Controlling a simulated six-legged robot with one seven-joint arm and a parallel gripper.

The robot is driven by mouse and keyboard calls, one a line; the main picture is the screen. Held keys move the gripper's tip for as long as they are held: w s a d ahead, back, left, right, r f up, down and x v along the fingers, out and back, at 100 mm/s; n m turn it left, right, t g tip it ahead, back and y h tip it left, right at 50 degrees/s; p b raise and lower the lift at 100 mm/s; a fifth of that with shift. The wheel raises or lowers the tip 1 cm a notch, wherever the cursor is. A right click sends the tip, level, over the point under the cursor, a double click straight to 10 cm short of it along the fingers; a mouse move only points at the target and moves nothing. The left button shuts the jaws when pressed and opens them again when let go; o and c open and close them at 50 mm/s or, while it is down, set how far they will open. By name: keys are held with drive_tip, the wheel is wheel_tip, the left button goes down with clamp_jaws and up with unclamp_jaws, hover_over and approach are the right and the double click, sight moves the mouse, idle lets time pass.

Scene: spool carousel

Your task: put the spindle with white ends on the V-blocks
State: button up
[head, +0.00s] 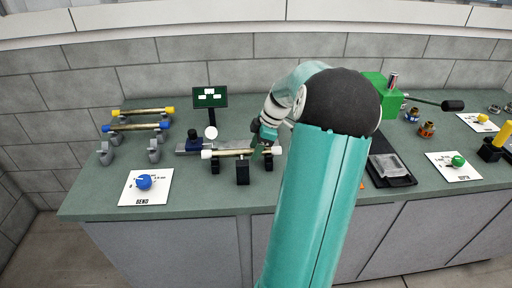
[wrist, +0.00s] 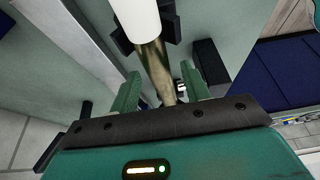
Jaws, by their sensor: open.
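The spindle with white ends (head: 229,153) has a brass-coloured shaft. In the head view it lies level across the black V-blocks (head: 215,167), and appears to rest on them. My gripper (head: 258,149) is at the right part of this spindle. In the wrist view my gripper (wrist: 160,92) is open. Its two green fingers stand on either side of the brass shaft (wrist: 155,65), with gaps visible. One white end (wrist: 137,18) shows at the top of the wrist view. The right V-block is partly hidden behind my gripper in the head view.
A yellow-ended spindle (head: 143,111) and a blue-ended spindle (head: 135,127) lie on grey supports at the left. A black block (head: 243,174) stands in front of the spindle. A small green screen (head: 210,97) is behind it. A white card with a blue knob (head: 145,183) lies front left.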

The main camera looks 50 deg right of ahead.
drive_tip(key=v, duration=1.2)
drive_tip(key=w+a+r+m+g+h, duration=0.1)
drive_tip(key=w+a+r+m, duration=0.15)
drive_tip(key=a, duration=0.85)
drive_tip(key=w+a+r+m+h, duration=0.15)
drive_tip(key=w+a, duration=0.25)
drive_tip(key=a, duration=0.7)
drive_tip(key=s+a+f+m+t, duration=0.1)
drive_tip(key=s+a, duration=0.4)
drive_tip(key=a, duration=0.6)
drive_tip(key=s+a+f+m+t, duration=0.1)
drive_tip(key=s+a, duration=0.4)
drive_tip(key=a, duration=0.6)
drive_tip(key=shift+s+a+f+m+t, duration=0.35)
drive_tip(key=shift+m+t, duration=0.25)
drive_tip(key=shift+m, duration=0.5)
